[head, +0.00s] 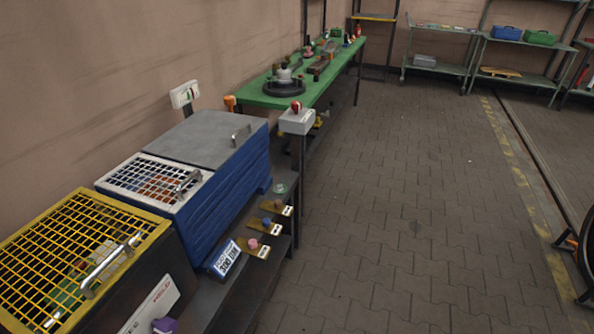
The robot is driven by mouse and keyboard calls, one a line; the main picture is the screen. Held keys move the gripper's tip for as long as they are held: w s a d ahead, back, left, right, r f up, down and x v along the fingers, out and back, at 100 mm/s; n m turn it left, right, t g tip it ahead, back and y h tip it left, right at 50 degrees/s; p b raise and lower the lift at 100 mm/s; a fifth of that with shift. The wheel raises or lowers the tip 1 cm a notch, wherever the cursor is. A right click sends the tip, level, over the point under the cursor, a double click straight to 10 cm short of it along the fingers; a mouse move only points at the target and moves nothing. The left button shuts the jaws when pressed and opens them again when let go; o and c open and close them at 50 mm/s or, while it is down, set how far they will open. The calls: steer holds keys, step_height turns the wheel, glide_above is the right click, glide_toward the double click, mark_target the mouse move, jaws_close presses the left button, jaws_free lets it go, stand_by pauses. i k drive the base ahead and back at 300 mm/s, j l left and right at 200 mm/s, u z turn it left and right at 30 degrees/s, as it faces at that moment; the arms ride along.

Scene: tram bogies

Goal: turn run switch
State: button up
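A light grey box (297,122) stands on a dark post at the near end of the green bench. A red knob (296,106) sits on top of it and looks like a rotary switch. No label on it is readable, so I cannot tell for certain that it is the run switch, nor which way it is turned. Several small coloured knobs, among them a pink one (253,243) and a blue one (266,222), sit on yellow plates along the front of the dark bench. My gripper is not in view.
A yellow-grid box (66,254), a white-grid box (152,181) and a blue box with a grey lid (212,138) line the left wall. The green bench (335,75) stands beyond. Shelves (435,55) are at the back. The paved floor (420,200) is clear.

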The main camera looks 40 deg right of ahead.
mark_target(296, 106)
steer(key=i+l, duration=0.15)
steer(key=i, duration=0.35)
steer(key=i+l+z, duration=0.1)
steer(key=i, duration=0.35)
steer(key=i+l, duration=0.25)
steer(key=i, duration=0.25)
